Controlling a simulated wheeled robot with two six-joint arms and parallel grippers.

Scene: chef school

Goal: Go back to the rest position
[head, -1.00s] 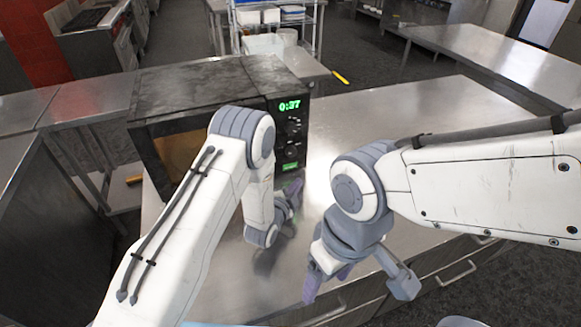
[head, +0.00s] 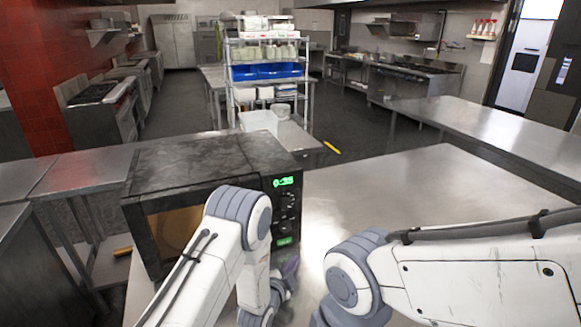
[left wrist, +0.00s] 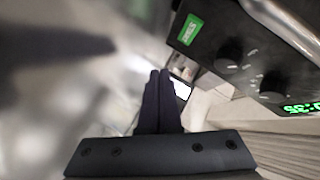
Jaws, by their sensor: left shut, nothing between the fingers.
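My left arm reaches in from the bottom of the head view, in front of a black microwave (head: 195,152). My left gripper (head: 290,266) is partly hidden by the arm, close beside the microwave's control panel. In the left wrist view its two dark fingers (left wrist: 160,75) lie together with nothing between them. My right arm enters from the right over the counter, bent at its joint. Its gripper is below the edge of the head view.
The microwave door looks shut, with a warm glow inside and a lit green display (head: 284,182). The steel counter (head: 420,190) is bare to the right. Behind stand a wire shelf with blue bins (head: 265,72) and another steel table (head: 490,125).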

